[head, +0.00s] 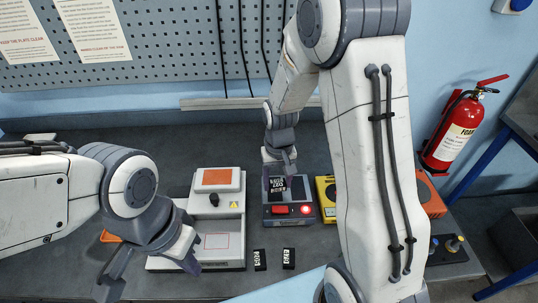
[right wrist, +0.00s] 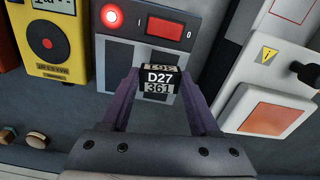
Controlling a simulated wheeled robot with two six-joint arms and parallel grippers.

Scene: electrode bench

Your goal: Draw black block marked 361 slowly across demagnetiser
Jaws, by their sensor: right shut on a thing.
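The black block marked 361 (right wrist: 158,78) also bears D27 on its label. My right gripper (right wrist: 160,92) is shut on it, with a purple finger on each side. In the head view the block (head: 277,187) is over the back part of the demagnetiser (head: 274,222), a grey box with a red switch and a lit red lamp. In the right wrist view it is in front of the dark top plates (right wrist: 120,58). I cannot tell whether it touches them. My left gripper (head: 148,274) is open and empty, low at the left front.
Two other black blocks (head: 260,259) (head: 289,258) lie on the bench in front of the demagnetiser. A white machine with an orange pad (head: 217,179) stands close on its left, a yellow box (head: 325,190) close on its right. A fire extinguisher (head: 455,130) is at the far right.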

